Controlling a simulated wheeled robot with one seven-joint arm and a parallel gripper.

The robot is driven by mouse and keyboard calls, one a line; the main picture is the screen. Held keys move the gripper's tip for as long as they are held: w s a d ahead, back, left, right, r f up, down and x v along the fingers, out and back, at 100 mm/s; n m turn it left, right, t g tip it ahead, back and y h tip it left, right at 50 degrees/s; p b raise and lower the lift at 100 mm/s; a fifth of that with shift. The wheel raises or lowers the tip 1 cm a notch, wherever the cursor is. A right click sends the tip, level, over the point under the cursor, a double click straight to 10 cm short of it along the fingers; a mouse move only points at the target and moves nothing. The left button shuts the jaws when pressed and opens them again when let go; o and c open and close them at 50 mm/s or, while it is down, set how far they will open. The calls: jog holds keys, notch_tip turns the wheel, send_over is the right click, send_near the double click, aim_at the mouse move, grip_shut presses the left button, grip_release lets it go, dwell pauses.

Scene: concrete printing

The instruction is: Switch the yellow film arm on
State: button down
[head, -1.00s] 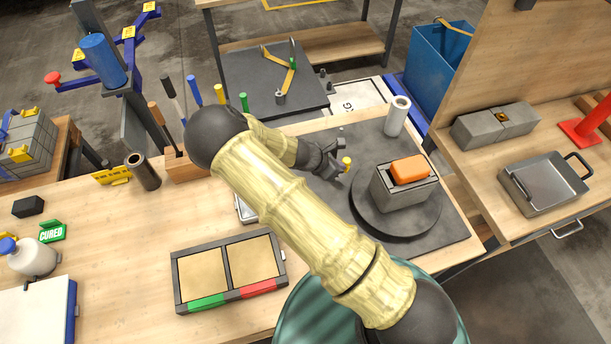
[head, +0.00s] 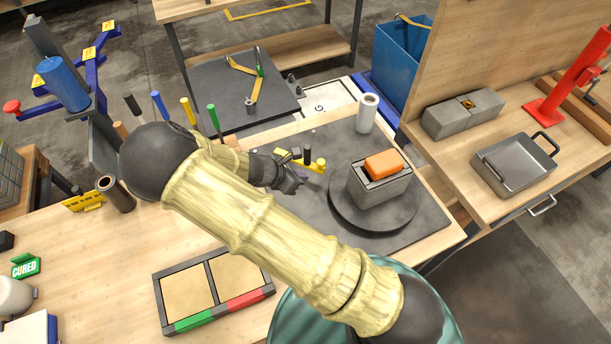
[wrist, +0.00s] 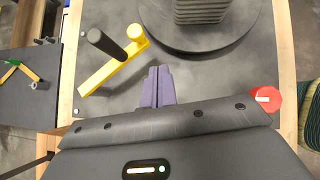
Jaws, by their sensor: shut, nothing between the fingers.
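The yellow film arm (head: 316,165) is a flat bar with a round yellow knob and an upright black post, on the dark mat beside the turntable (head: 374,216). In the wrist view the yellow film arm (wrist: 112,70) lies diagonally up and left of my fingertips, with the knob end toward the turntable (wrist: 190,48). My gripper (head: 301,178) is shut and empty, just in front of the arm. Its purple fingertips (wrist: 158,84) are together, with a gap of mat between them and the bar in the wrist view. The far end of the bar is partly hidden in the head view.
A grey block (head: 380,185) with an orange piece (head: 383,164) on top stands on the turntable. A white roll (head: 367,113) stands behind it. A red octagonal knob (wrist: 265,101) is right of my gripper.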

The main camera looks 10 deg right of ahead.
jog(key=v, duration=0.2)
jog(key=s+b+v, duration=0.1)
jog(key=v, duration=0.2)
jog(key=shift+s+r, duration=0.1)
jog(key=shift+r, duration=0.05)
jog(key=shift+d, duration=0.1)
jog(key=s+d+r+m+y, duration=0.3)
jog(key=s+d+r+m, duration=0.2)
jog(key=m, duration=0.7)
jog(key=s+d+r+m+g+y, duration=0.1)
jog(key=s+d+r+m+y, duration=0.3)
jog(key=d+r+m, duration=0.4)
jog(key=s+r+m, duration=0.1)
jog(key=m, duration=0.2)
jog(key=shift+s+d+m+g+y, duration=0.2)
jog(key=shift+m+g+y, duration=0.1)
jog(key=shift+m, duration=0.1)
